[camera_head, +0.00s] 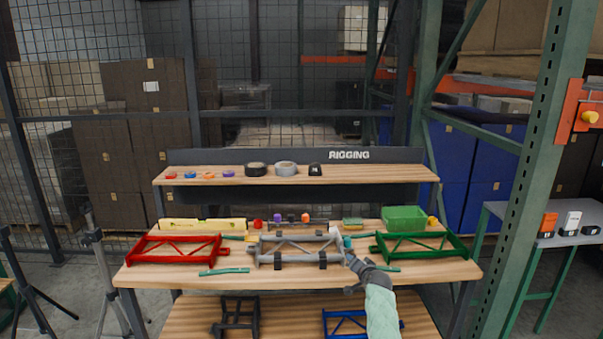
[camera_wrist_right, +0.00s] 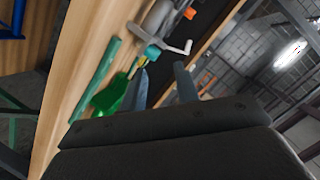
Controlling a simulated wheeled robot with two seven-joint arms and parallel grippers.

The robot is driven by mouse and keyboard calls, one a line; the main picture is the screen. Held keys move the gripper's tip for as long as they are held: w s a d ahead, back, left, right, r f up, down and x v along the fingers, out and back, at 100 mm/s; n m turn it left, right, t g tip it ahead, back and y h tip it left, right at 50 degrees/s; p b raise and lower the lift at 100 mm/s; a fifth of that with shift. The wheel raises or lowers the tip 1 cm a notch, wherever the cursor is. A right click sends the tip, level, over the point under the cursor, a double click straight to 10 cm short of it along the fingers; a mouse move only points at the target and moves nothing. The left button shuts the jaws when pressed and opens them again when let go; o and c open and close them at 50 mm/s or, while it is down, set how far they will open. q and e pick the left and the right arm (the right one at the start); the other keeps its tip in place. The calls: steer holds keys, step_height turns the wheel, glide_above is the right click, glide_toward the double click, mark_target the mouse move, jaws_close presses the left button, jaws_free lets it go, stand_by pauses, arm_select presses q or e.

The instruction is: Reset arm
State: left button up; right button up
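My right gripper (camera_head: 350,272) reaches in from the bottom right of the head view, at the bench front between the grey and green frames. Its two fingers stand apart in the right wrist view (camera_wrist_right: 163,82), with nothing seen between them. My left gripper is in neither view. A grey truss-like frame (camera_head: 290,248) with dark clips lies mid-bench, just left of the right gripper. A red frame (camera_head: 180,250) lies at the left and a green frame (camera_head: 420,246) at the right.
Teal strips (camera_head: 224,271) lie along the bench front (camera_head: 270,278). A green bin (camera_head: 404,218) stands at the back right. Tape rolls (camera_head: 285,168) sit on the raised shelf. A green rack post (camera_head: 535,150) stands to the right.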

steer(key=s+a+f+n+g+h, duration=0.15)
steer(key=s+f+n+g, duration=0.6)
steer(key=s+f, duration=2.35)
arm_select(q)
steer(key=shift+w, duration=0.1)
arm_select(e)
steer(key=s+f+g, duration=0.2)
steer(key=s+f, duration=0.4)
steer(key=s, duration=0.8)
steer(key=s+f+g, duration=0.1)
steer(key=s+f, duration=0.6)
steer(key=s, duration=0.7)
steer(key=s+f+g+h, duration=0.1)
steer(key=s+f, duration=0.5)
steer(key=s, duration=0.9)
steer(key=shift+d+f+n+g, duration=0.25)
steer(key=shift+n+g, duration=0.2)
steer(key=shift+g, duration=0.4)
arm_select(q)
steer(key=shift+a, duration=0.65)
